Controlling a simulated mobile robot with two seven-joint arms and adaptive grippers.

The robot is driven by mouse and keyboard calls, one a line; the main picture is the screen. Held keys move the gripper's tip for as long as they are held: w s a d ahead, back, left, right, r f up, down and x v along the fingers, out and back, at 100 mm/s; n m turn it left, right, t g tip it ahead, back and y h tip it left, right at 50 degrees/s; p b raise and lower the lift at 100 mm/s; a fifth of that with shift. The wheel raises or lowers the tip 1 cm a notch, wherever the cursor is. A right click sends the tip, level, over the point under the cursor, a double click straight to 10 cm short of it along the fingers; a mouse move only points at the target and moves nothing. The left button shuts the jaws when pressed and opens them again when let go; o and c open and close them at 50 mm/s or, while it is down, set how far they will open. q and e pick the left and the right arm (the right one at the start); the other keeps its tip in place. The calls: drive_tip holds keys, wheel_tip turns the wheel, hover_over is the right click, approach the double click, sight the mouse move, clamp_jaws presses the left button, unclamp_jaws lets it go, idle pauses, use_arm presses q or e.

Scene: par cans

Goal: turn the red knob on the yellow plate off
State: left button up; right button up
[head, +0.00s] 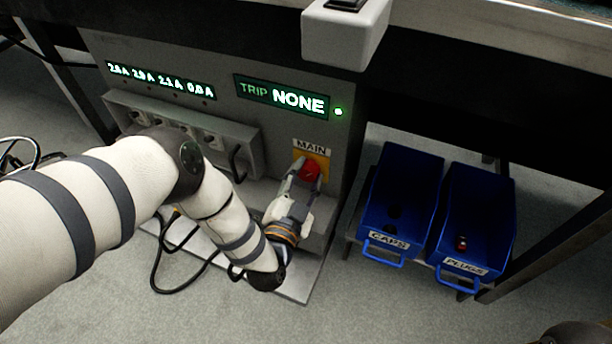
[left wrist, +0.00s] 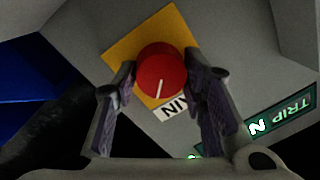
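The red knob (head: 311,170) sits on the yellow plate (head: 323,159) under the MAIN label (head: 311,147) on the grey panel. In the left wrist view the knob (left wrist: 161,70) faces me on the yellow plate (left wrist: 122,49); its white mark points toward the label (left wrist: 174,108). My left gripper (head: 302,180) is at the knob. In the left wrist view its fingertips (left wrist: 159,78) are on either side of the knob, close to its edges; I cannot tell whether they touch. No right gripper shows.
A green display (head: 282,96) reads TRIP NONE, with a lit green lamp (head: 338,112) beside it. A row of sockets (head: 183,125) is at left, with cables below. Blue bins for caps (head: 401,190) and plugs (head: 476,205) stand at right. A white box (head: 345,38) juts out above.

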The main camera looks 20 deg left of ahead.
use_arm(q)
drive_tip(key=shift+c, duration=0.7)
drive_tip(key=shift+n, duration=0.3)
use_arm(e)
drive_tip(key=shift+r, duration=0.1)
use_arm(q)
drive_tip(key=n+p, duration=0.1)
drive_tip(key=n, duration=0.1)
drive_tip(key=shift+r+n, duration=0.15)
drive_tip(key=shift+n, duration=0.25)
drive_tip(key=n, duration=0.2)
drive_tip(key=n+p, duration=0.1)
drive_tip(key=n, duration=0.2)
drive_tip(key=shift+g+h, duration=0.3)
drive_tip(key=n, duration=0.4)
drive_tip(key=shift+a, duration=0.1)
drive_tip(key=shift+n+h, duration=0.5)
drive_tip(key=shift+n, duration=1.8)
use_arm(e)
drive_tip(key=shift+w+r+t, duration=0.3)
drive_tip(key=shift+w+r, duration=0.25)
drive_tip(key=shift+r, duration=0.2)
